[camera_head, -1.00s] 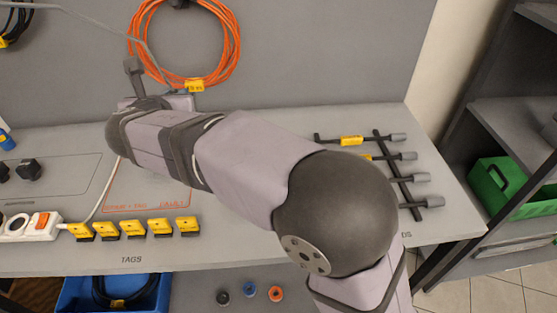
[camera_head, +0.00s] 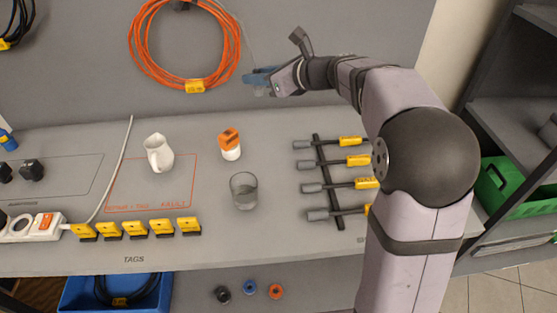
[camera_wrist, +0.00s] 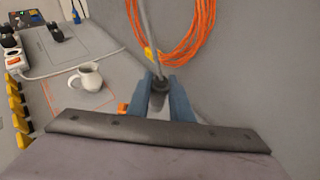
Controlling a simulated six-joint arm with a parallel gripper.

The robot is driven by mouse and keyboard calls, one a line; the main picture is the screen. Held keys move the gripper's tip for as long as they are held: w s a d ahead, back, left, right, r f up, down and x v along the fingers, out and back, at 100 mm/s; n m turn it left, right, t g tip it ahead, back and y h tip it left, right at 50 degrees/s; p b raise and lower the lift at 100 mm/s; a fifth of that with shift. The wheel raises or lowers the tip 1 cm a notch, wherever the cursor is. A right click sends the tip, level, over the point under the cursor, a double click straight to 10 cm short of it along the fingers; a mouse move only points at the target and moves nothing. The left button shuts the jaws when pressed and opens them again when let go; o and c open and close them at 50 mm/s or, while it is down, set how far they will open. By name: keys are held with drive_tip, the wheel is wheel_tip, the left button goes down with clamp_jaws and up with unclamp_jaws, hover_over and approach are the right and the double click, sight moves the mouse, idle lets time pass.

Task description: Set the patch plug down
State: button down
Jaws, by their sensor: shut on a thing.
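My gripper (camera_head: 262,80) is high over the back of the bench, near the grey wall panel and below right of the orange cable coil. Its blue fingers also show in the wrist view (camera_wrist: 162,98). They are shut on the patch plug (camera_wrist: 158,84), a small dark plug with a grey cable running up from it. The plug hangs clear of the bench top. In the head view I cannot make the plug out clearly behind the fingers.
Labelled leads lie across a dark rack (camera_head: 329,185). Yellow tags (camera_head: 148,228) line the front. A power strip (camera_head: 30,228) is at left.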

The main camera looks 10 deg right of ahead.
drive_tip(key=s+d+n+g+y, duration=0.1)
drive_tip(key=s+d+g+y, duration=0.1)
drive_tip(key=s+d, duration=0.25)
drive_tip(key=shift+w+f+p, duration=0.15)
drive_tip(key=shift+f+p, duration=0.35)
drive_tip(key=shift+f, duration=4.7)
drive_tip(key=shift+w+f+p, duration=0.15)
drive_tip(key=shift+f+p, duration=0.3)
drive_tip(key=shift+f, duration=4.9)
drive_tip(key=shift+f+b, duration=0.2)
drive_tip(key=shift+b, duration=0.15)
drive_tip(key=c, duration=1.6)
unclamp_jaws()
drive_tip(key=shift+r, duration=0.1)
drive_tip(key=shift+o, duration=0.2)
drive_tip(key=shift+r, duration=0.1)
